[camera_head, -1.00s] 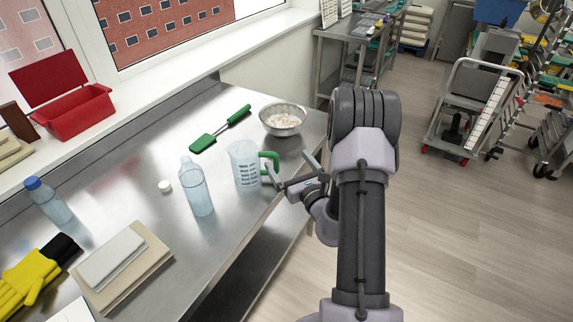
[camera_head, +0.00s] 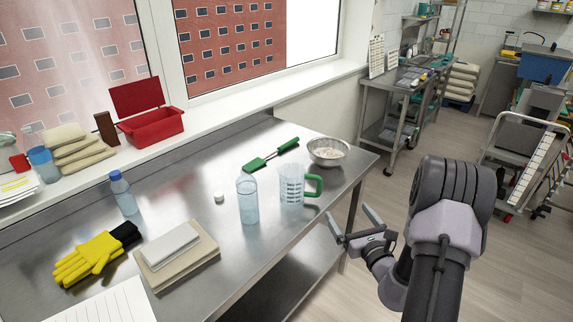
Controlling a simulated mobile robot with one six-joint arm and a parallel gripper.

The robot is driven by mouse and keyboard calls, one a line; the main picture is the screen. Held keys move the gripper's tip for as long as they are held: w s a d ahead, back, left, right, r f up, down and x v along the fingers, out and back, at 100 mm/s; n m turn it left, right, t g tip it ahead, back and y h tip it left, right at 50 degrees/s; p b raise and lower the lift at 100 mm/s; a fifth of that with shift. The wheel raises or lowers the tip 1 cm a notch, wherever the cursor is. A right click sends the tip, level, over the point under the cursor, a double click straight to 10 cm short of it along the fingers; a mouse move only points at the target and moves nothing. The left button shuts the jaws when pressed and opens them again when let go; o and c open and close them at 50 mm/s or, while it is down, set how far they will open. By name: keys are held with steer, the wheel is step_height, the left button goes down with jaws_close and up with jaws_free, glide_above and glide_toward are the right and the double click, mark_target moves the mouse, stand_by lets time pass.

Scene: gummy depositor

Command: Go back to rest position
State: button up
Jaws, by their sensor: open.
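My gripper (camera_head: 355,228) is open and empty at the end of my arm. It is just off the right edge of the steel table (camera_head: 195,203), to the right of and nearer than the measuring jug (camera_head: 291,186). The jug is clear with a green handle and stands upright on the table. A visible gap lies between my gripper and the jug handle.
A steel bowl (camera_head: 328,152), a green spatula (camera_head: 275,152), an uncapped bottle (camera_head: 248,200), a white cap (camera_head: 219,197) and a capped bottle (camera_head: 123,192) are on the table. Yellow gloves (camera_head: 92,259) lie front left.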

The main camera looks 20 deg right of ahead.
steer(key=w+a+r+n+g+y, duration=0.1)
steer(key=a+r+n+y, duration=0.35)
steer(key=a, duration=0.35)
steer(key=w+a+r+n+y, duration=0.2)
steer(key=a+r+n+y, duration=0.25)
steer(key=a, duration=0.35)
steer(key=s+a+r+n+g+y, duration=0.3)
steer(key=s+a+n+g, duration=0.1)
steer(key=a, duration=0.4)
steer(key=s+a+r+n+g+y, duration=0.2)
steer(key=s+a+r+n+g, duration=0.15)
steer(key=a, duration=0.35)
steer(key=s+a+f+n+g+h, duration=0.1)
steer(key=s+a+n+g, duration=0.3)
steer(key=s, duration=0.3)
steer(key=s+a+n+g+h, duration=0.2)
steer(key=s+a+n, duration=0.2)
steer(key=s+n, duration=0.25)
steer(key=s+d+r+n+t+h, duration=0.1)
steer(key=s+d+n+t+h, duration=0.1)
steer(key=s+d+n+h, duration=0.4)
steer(key=shift+s+d+r, duration=0.15)
steer(key=shift+s+r, duration=0.05)
steer(key=shift+r, duration=0.15)
